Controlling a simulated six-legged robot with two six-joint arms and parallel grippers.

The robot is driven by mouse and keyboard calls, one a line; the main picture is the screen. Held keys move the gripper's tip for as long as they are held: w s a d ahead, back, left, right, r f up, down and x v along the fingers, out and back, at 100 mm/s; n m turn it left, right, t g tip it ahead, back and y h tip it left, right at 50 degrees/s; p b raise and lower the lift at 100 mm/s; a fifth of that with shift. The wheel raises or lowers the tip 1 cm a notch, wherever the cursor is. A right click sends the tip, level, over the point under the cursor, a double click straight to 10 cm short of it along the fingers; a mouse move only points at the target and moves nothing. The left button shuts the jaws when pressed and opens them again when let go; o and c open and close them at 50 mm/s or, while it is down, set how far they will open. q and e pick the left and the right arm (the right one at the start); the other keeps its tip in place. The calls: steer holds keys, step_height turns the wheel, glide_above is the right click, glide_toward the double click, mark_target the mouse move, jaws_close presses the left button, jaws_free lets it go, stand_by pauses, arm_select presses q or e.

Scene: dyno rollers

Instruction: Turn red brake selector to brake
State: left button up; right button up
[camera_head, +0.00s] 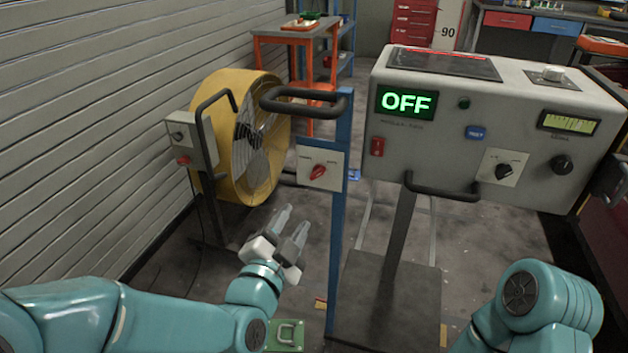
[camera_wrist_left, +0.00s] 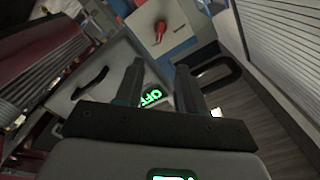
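The red brake selector (camera_head: 318,172) is a small red knob on a pale plate (camera_head: 333,180), fixed to a blue post left of the console. Its pointer is tilted, and the lettering on the plate is too small to read. The selector also shows in the left wrist view (camera_wrist_left: 160,31), near the top. My left gripper (camera_head: 292,222) is open and empty, below and left of the selector and apart from it. In the wrist view its two fingers (camera_wrist_left: 158,83) stand apart with a gap between them. Of my right arm only a teal link shows; its gripper is out of view.
A grey console (camera_head: 470,150) with a green OFF display (camera_head: 406,103) and a dark front handle (camera_head: 441,193) stands right of the post. A black bar handle (camera_head: 300,105) juts out above the selector. A yellow fan (camera_head: 225,150) stands behind left, near the wall.

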mark_target(317, 175)
arm_select(q)
steer(key=x, duration=1.4)
steer(key=shift+w+d, duration=0.1)
steer(key=shift+w, duration=0.3)
steer(key=shift+c, duration=0.3)
steer(key=shift+f, duration=0.1)
jaws_close()
